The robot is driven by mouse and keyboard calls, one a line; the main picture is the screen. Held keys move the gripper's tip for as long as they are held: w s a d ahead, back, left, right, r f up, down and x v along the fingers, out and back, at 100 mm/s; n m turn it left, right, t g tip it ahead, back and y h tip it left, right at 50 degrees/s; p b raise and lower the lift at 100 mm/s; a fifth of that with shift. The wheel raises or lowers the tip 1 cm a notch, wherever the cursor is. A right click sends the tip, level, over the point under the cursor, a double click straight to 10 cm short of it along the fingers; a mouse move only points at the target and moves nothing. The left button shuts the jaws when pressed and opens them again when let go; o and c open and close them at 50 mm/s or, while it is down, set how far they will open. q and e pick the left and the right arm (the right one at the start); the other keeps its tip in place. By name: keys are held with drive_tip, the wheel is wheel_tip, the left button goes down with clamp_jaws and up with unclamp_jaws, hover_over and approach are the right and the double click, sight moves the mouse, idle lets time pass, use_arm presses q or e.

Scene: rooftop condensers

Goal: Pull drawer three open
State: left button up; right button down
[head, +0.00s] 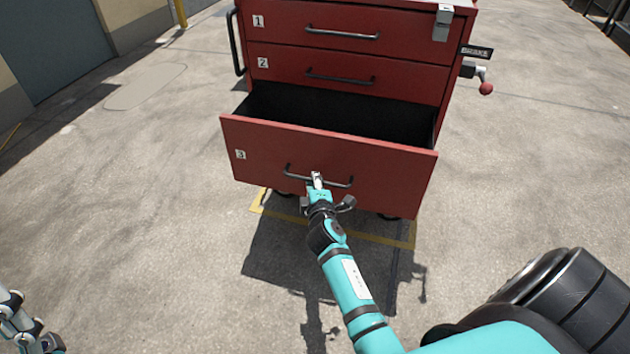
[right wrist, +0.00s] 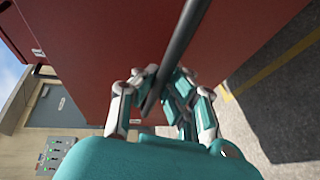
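Drawer three (head: 390,172) is the lowest drawer of the red cabinet, marked with a 3. It stands pulled well out, and its dark, empty-looking inside (head: 330,112) shows behind the front. Its dark bar handle (head: 296,176) runs across the front. My right gripper (head: 317,181) is at the middle of this handle. In the right wrist view the fingers (right wrist: 158,92) are closed around the handle bar (right wrist: 184,35), with the red drawer front just beyond. My left gripper (head: 28,326) shows only partly at the lower left corner, away from the cabinet; its opening is unclear.
Drawer one (head: 400,43) and drawer two (head: 400,84) are shut above. A crank with a red knob (head: 485,87) juts from the cabinet's right side, and a dark push bar (head: 236,42) from its left. Yellow floor lines (head: 400,243) run below. Concrete around is clear.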

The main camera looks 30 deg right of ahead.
drive_tip(key=shift+r, duration=0.1)
drive_tip(key=c, duration=1.4)
unclamp_jaws()
drive_tip(key=v, duration=0.7)
drive_tip(key=shift+s+a, duration=0.1)
drive_tip(key=shift+s, duration=0.15)
